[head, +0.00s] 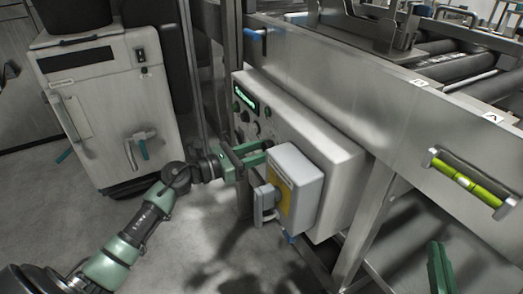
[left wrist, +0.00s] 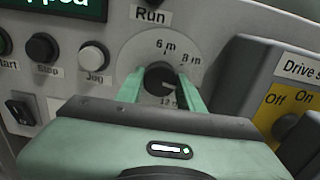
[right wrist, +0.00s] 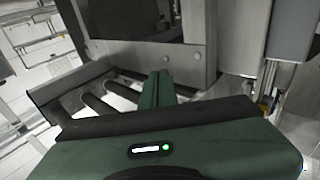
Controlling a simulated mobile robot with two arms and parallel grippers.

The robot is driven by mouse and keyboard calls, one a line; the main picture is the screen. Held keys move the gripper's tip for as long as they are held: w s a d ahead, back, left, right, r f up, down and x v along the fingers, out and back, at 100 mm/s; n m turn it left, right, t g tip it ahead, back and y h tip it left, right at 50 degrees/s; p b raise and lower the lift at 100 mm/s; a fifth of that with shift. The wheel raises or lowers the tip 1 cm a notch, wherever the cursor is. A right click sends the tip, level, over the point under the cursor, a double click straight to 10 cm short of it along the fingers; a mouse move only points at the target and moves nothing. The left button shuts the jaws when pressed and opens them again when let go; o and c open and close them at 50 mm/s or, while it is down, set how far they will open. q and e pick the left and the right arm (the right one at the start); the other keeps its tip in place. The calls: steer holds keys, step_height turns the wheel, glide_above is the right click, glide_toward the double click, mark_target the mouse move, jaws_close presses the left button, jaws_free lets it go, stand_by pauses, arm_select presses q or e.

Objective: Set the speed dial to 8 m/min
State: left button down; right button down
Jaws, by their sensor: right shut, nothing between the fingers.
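The speed dial, a black round knob (left wrist: 161,77) on a pale scale plate, shows in the left wrist view. "6 m" stands above it, "8 m" at its upper right, and a partly hidden "12" below. A pale mark on the knob seems to point right; its exact setting is unclear. My left gripper (left wrist: 165,84) has its green fingers on either side of the knob; whether they touch it is unclear. In the head view the left gripper (head: 247,158) reaches the panel and hides the dial. My right gripper (head: 439,270) is shut and empty, away from the panel.
The control panel (head: 325,155) has a lit display (left wrist: 55,6) and buttons (left wrist: 94,55) above and left of the dial. A grey drive switch box (head: 297,170) juts out close right of my left gripper. Machine rollers (right wrist: 100,112) lie near my right gripper.

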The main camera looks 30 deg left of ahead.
step_height(320, 180, down, 8)
steer(key=s+d+g+h+p, duration=0.2)
steer(key=g, duration=0.3)
arm_select(q)
steer(key=shift+n+p, duration=3.05)
steer(key=shift+n, duration=1.95)
arm_select(e)
steer(key=s+d+f+g+h, duration=0.1)
steer(key=s+d+f+g, duration=0.1)
steer(key=s+f+g, duration=0.3)
steer(key=s+d+f+g+h, duration=0.1)
steer(key=s+d+f+g, duration=0.2)
steer(key=s, duration=0.7)
steer(key=shift+f+m+g, duration=0.4)
steer(key=shift+f+g, duration=0.7)
steer(key=shift+f, duration=0.1)
steer(key=shift+d, duration=0.1)
arm_select(q)
steer(key=c, duration=0.9)
jaws_free()
